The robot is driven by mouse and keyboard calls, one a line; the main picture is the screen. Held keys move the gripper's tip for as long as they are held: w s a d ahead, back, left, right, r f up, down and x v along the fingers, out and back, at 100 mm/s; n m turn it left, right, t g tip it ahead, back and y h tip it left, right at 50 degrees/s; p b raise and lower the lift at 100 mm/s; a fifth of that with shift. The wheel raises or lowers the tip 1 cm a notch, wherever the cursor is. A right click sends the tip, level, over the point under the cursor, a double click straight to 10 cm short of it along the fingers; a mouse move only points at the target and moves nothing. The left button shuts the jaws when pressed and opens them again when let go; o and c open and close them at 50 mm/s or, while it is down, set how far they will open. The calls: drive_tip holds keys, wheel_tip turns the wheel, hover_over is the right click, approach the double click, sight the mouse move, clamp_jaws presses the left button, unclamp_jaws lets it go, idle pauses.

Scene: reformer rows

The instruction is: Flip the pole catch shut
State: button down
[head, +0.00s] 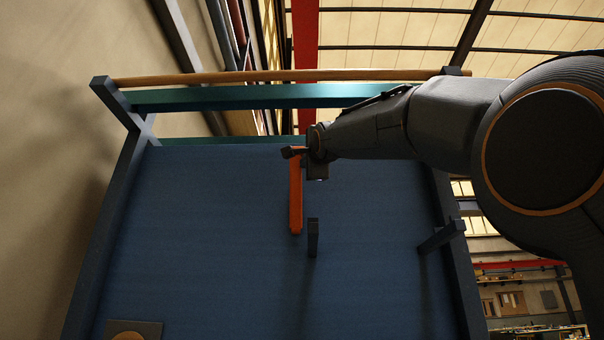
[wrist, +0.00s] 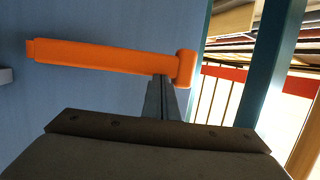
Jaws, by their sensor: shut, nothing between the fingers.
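The pole catch is an orange lever (head: 296,200) on the upright blue panel. In the head view it hangs almost straight down, its top end partly behind my gripper (head: 289,152). In the wrist view the orange lever (wrist: 105,57) lies across the picture, with a thicker knuckle at its right end. My gripper (wrist: 160,96) is shut and empty, its fingertips close to the lever near that knuckle. I cannot tell whether they touch it. A small dark bracket (head: 313,238) stands out from the panel, just right of the lever's lower end and apart from it.
The blue panel (head: 220,240) sits in a dark frame. A wooden pole (head: 220,77) and a teal rail (head: 230,97) run across its top. A dark peg (head: 441,236) sticks out at the right frame post. A plate with a round wooden piece (head: 130,335) is at the lower left.

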drive_tip(key=s+f+n+t+y+b, duration=0.1)
drive_tip(key=s+f+b, duration=0.4)
drive_tip(key=b, duration=1.1)
drive_tip(key=s+a+f+n+t+y+b, duration=0.1)
drive_tip(key=s+f+b, duration=0.4)
drive_tip(key=b, duration=1.2)
wheel_tip(320, 180, down, 4)
drive_tip(key=shift+s+r+t, duration=0.1)
drive_tip(key=shift+s+t, duration=0.15)
drive_tip(key=shift+t, duration=0.55)
drive_tip(key=shift+a, duration=0.1)
drive_tip(key=shift+r, duration=0.1)
